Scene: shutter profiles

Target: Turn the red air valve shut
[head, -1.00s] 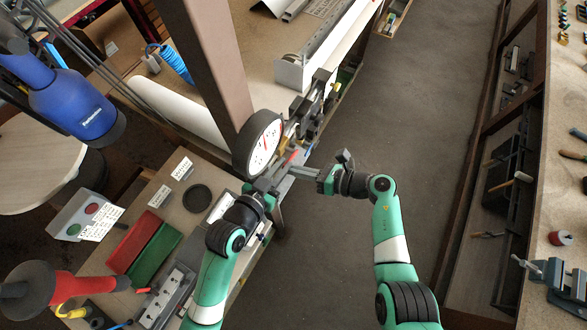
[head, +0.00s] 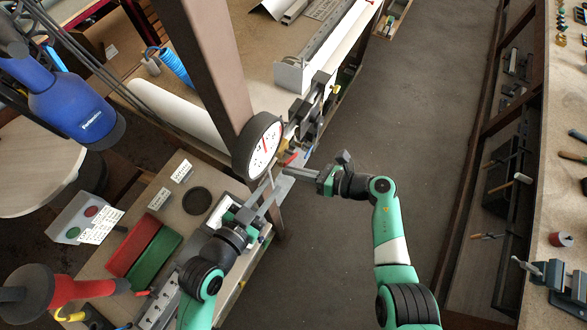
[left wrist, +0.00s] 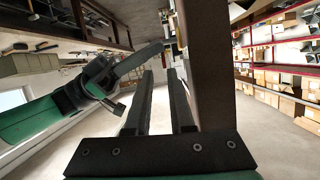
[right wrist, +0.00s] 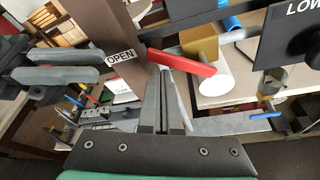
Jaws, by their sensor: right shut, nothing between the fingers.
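The red valve lever (right wrist: 180,62) sits on a brass-coloured valve body (right wrist: 200,42), its free end beside an OPEN label (right wrist: 120,56). In the head view the lever (head: 290,158) is small, right of the round gauge (head: 264,146). My right gripper (right wrist: 162,72) is shut and empty, its tips just below the lever's free end. Whether they touch I cannot tell. The right gripper (head: 288,171) also shows in the head view. My left gripper (left wrist: 161,72) is open and empty, with a gap between its fingers. In the head view the left gripper (head: 273,192) is below the gauge.
A brown post (head: 205,60) rises behind the gauge. A dark LOW sign (right wrist: 300,35) stands right of the valve. Red (head: 130,243) and green trays lie on the left bench. The floor (head: 340,240) right of the bench is clear.

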